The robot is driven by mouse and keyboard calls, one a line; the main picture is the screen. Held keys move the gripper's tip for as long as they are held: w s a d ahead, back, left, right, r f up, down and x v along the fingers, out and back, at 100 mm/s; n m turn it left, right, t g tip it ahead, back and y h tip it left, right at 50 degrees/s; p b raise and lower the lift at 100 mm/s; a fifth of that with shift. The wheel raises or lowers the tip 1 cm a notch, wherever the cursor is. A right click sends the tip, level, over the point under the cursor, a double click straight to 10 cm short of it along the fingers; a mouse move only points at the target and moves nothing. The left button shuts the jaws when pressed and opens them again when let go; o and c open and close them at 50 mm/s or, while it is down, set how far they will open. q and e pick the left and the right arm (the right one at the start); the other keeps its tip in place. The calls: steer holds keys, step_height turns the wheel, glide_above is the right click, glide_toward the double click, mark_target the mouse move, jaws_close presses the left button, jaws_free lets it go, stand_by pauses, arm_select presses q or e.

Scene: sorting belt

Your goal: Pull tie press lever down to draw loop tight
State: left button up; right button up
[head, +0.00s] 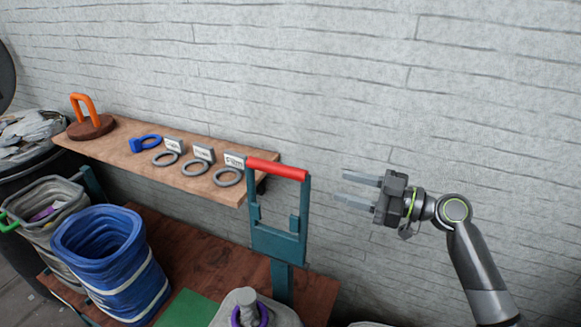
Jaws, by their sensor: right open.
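The tie press lever is a teal frame (278,238) with a red crossbar handle (277,168) at its top. It stands raised in the middle of the head view, with the bar roughly level. A purple loop (262,315) sits around the neck of a grey sack (226,313) at the bottom edge, below the lever. How tight the loop is, I cannot tell. My right gripper (358,190) is open and empty, its fingers pointing left. It is to the right of the red handle and apart from it. My left gripper is not in view.
A wooden shelf (120,161) at the left holds an orange-handled stamp (90,117), a blue ring tag (146,143) and several grey labelled ring tags (203,158). A blue striped bag (112,268) and a grey bag (45,215) stand below. The wall (450,90) is behind.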

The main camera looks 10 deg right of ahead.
mark_target(303, 174)
steer(key=p+x, duration=0.5)
steer(key=x, duration=0.7)
steer(key=shift+w+a+r, duration=0.1)
steer(key=shift+w+a, duration=0.05)
steer(key=shift+a, duration=0.1)
steer(key=shift+w+a+p, duration=0.35)
steer(key=shift+a, duration=0.2)
steer(key=shift+c, duration=0.4)
jaws_close()
